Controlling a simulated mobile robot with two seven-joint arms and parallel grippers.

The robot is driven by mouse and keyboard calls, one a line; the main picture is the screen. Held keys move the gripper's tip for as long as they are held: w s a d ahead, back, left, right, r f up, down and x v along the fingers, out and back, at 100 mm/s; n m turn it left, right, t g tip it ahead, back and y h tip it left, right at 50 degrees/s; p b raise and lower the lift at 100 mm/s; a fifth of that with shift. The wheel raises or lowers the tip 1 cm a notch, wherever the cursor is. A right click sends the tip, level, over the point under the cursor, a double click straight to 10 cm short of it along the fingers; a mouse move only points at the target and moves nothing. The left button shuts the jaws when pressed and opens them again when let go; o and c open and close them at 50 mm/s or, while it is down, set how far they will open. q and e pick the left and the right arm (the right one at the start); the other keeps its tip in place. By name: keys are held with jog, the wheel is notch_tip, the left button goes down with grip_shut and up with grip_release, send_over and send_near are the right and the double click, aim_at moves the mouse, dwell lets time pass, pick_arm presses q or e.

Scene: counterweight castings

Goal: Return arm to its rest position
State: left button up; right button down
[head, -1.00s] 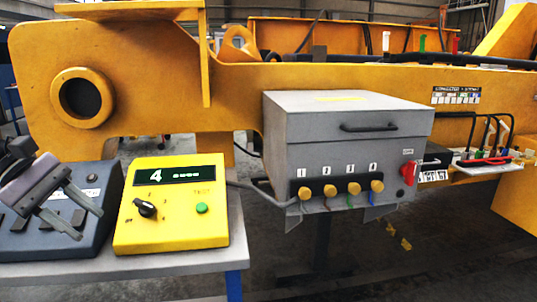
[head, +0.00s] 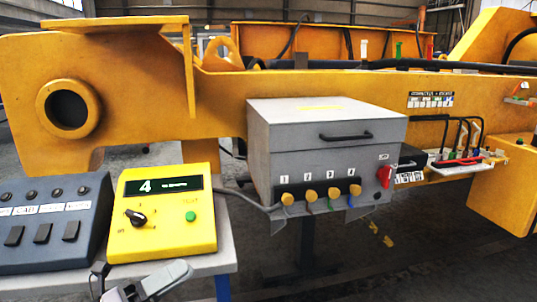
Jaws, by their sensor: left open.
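My left gripper (head: 148,284) is low at the bottom edge of the head view, with its jaws apart and nothing seen between them. It is in front of the yellow tester box (head: 205,232) and partly cut off by the frame. My right gripper is not in view.
A dark blue panel (head: 50,262) with several switches stands left of the tester on a grey table (head: 222,262). A grey lidded box (head: 325,160) with several yellow knobs is to the right, before a large yellow beam (head: 225,90). The lower right floor is open.

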pick_arm(q)
jog(key=s+a+f+n+t+y+p, duration=0.1)
jog(key=s+a+f+n+t+y, duration=0.15)
jog(key=f+n+y, duration=0.75)
jog(key=s+a+f+n+t+y+p, duration=0.1)
jog(key=s+f+n+t+y, duration=0.3)
jog(key=n, duration=1.1)
jog(key=s+f+n+g+y+p, duration=0.1)
jog(key=s+f+n+g+y, duration=0.1)
jog(key=s+f+n+g, duration=0.5)
jog(key=s+f+n, duration=0.3)
jog(key=s+f, duration=0.2)
jog(key=shift+a+y, duration=0.3)
jog(key=shift+a, duration=0.05)
grip_shut()
